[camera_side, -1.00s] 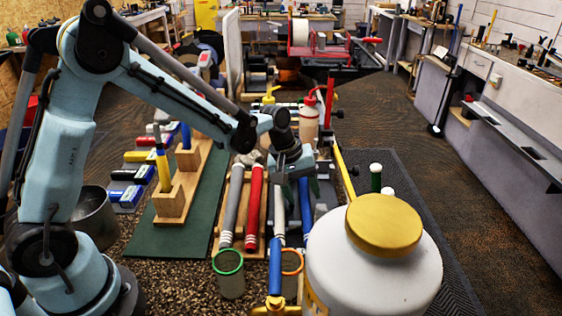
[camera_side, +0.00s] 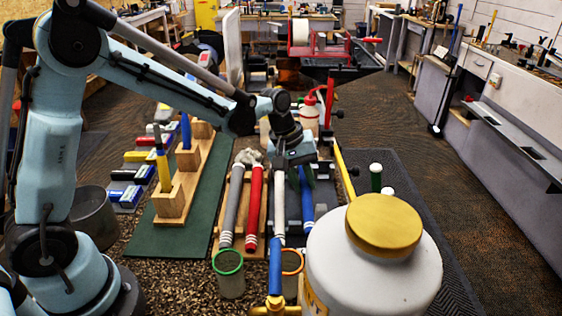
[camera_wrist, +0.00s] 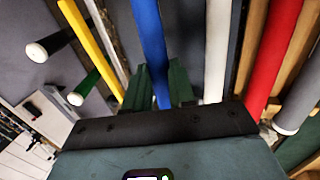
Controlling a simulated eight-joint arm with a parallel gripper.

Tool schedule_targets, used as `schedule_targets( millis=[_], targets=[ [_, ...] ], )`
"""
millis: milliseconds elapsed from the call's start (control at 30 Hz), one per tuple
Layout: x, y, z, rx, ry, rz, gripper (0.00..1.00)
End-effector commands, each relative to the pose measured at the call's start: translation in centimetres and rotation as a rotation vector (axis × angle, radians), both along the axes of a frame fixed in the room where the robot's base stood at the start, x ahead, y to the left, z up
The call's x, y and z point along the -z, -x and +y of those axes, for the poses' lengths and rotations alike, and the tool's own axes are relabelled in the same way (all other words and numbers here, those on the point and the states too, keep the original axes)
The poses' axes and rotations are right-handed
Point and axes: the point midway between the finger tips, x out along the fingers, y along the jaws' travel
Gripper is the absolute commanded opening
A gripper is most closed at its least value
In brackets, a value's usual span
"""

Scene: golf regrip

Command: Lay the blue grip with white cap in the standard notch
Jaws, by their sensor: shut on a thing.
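My gripper (camera_side: 302,178) points down over the work in the side view, its green fingers around a blue grip (camera_side: 307,206). The grip has white bands near its front end. In the wrist view the blue grip (camera_wrist: 149,40) runs between the two fingers (camera_wrist: 160,88), which are shut on it. Its white cap is not clear in either view. The grip lies along the right of a white shaft (camera_side: 279,200), above or on a dark fixture (camera_side: 293,222); I cannot tell whether it touches. Which notch is the standard one cannot be made out.
A red grip (camera_side: 254,205) and a grey grip (camera_side: 232,205) lie to the left. A white jar with a gold lid (camera_side: 384,225) stands front right. Wooden blocks (camera_side: 168,205) hold upright grips.

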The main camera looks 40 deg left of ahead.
Motion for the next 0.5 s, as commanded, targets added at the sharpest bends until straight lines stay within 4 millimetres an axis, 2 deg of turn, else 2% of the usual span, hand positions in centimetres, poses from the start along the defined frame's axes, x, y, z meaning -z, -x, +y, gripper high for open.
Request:
schedule_targets(
  millis=[300,500],
  targets=[
    [-4.8,0.0,0.0,0.000,0.000,0.000,0.00],
    [-6.3,-0.4,-0.4,0.001,-0.007,0.007,0.00]
  ],
)
